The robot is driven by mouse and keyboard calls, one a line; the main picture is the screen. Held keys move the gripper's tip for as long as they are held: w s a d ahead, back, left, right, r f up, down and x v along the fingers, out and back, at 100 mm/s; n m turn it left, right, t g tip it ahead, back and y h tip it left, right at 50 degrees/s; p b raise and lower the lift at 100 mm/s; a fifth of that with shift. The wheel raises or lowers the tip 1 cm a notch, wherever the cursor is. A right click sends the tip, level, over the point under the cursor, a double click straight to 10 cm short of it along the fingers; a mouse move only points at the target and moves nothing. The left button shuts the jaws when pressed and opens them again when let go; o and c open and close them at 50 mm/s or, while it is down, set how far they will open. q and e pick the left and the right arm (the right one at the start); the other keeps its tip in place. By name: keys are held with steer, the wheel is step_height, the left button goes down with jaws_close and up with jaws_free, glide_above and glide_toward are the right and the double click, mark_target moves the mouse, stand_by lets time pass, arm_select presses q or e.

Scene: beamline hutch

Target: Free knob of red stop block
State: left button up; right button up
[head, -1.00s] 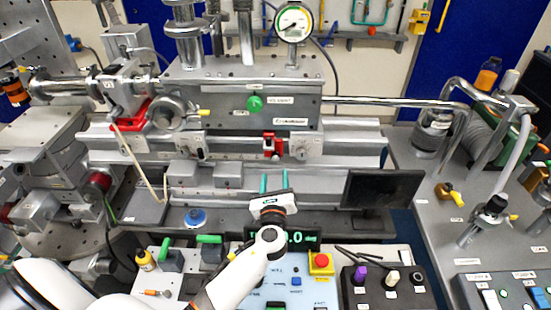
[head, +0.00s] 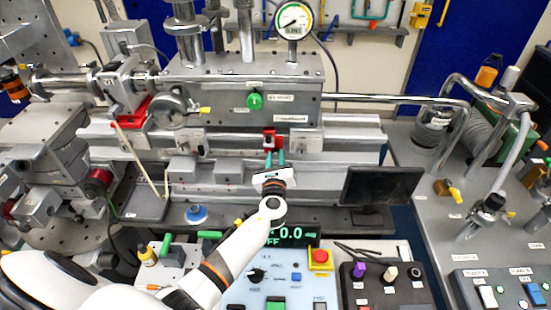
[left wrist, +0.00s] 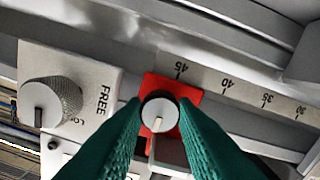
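The red stop block (head: 270,134) sits on the front rail of the bench in the head view. In the left wrist view the red block (left wrist: 175,84) is close, beside a scale strip near the 45 mark. Its small round grey knob (left wrist: 160,108) has a pale pointer line towards the bottom of the picture. My left gripper (head: 274,158) is at the block; its teal fingers (left wrist: 160,118) are apart, one on each side of the knob in that view. I cannot tell whether they touch it. My right gripper is not in view.
In the left wrist view a knurled knob (left wrist: 50,101) is left of the block, by a plate marked FREE. A dark monitor (head: 382,185) stands right of my left gripper. A control panel with a red button (head: 320,256) lies below my arm.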

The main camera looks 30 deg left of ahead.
arm_select(q)
steer(key=shift+c, duration=1.2)
steer(key=shift+f+n+b, duration=0.15)
steer(key=shift+n+b, duration=0.45)
steer(key=shift+b, duration=0.05)
steer(key=n+b, duration=0.2)
steer(key=n, duration=0.1)
steer(key=shift+f+b, duration=0.1)
steer(key=shift+b, duration=0.25)
steer(key=n+b, duration=0.2)
steer(key=n, duration=0.1)
steer(key=shift+n+b, duration=0.3)
steer(key=shift+b, duration=0.1)
steer(key=n+b, duration=0.3)
steer(key=n, duration=0.2)
steer(key=shift+n+b, duration=0.3)
steer(key=n+b, duration=0.2)
steer(key=n, duration=0.2)
steer(key=shift+n, duration=0.4)
